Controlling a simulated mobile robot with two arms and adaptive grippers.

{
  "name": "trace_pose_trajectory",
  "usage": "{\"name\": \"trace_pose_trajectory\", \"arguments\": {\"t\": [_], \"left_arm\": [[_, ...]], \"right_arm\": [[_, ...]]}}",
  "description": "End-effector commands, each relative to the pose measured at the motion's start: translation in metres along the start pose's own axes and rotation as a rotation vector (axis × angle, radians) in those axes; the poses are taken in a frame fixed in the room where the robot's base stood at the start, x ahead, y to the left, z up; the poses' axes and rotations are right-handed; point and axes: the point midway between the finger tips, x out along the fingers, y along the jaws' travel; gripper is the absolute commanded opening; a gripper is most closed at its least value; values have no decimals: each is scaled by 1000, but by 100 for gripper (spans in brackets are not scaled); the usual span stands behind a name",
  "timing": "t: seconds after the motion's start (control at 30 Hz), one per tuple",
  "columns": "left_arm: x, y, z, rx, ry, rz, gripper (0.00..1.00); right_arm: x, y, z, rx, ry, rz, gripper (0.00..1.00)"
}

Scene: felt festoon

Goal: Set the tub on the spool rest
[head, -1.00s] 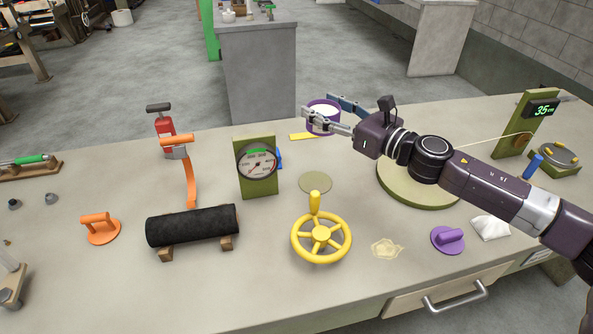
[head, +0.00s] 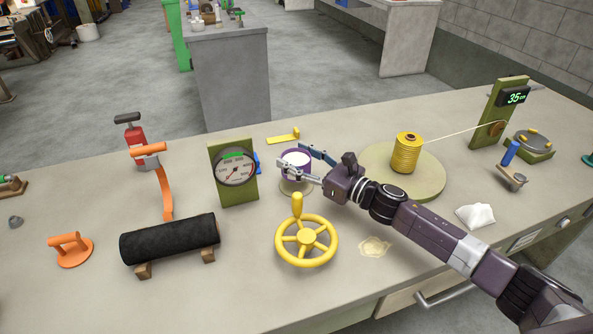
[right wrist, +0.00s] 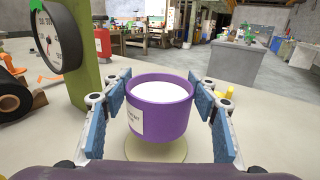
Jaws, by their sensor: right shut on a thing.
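The purple tub (head: 297,170), with white contents and a pale label, is upright in my right gripper (head: 312,168). In the right wrist view the tub (right wrist: 160,112) sits between the two blue finger pads, which close on its sides. Below it is a small round olive disc (head: 290,188), partly hidden by the tub; it also shows in the right wrist view (right wrist: 155,149). I cannot tell whether the tub touches the disc. A yellow spool (head: 405,154) stands on a larger round olive base (head: 428,184), to the right. My left gripper is not in view.
A gauge on an olive stand (head: 240,193) is close left of the tub. A yellow handwheel (head: 307,238) is in front. A black roll (head: 170,239) lies front left. A thread runs from the spool to the display post (head: 493,120).

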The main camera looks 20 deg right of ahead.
Motion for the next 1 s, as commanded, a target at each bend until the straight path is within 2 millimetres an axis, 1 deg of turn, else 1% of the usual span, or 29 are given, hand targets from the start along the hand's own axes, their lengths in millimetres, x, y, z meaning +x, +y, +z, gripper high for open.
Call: {"name": "trace_pose_trajectory", "arguments": {"t": [0.1,0.23,0.3,0.43,0.63,0.67,0.8,1.0], "left_arm": [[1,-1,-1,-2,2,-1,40],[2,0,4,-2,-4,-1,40],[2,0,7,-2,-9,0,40],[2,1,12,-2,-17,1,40],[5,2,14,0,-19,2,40],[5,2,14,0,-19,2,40],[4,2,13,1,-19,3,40],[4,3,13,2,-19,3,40]], "right_arm": [[0,0,-18,5,0,-1,18],[0,1,-35,4,-1,0,18],[0,0,-39,2,-1,-1,18],[0,0,-40,0,-2,0,18],[0,0,-42,0,-1,0,18],[0,0,-44,0,2,-1,55],[0,0,-43,1,2,-1,71],[0,0,-43,1,2,-1,72]]}}
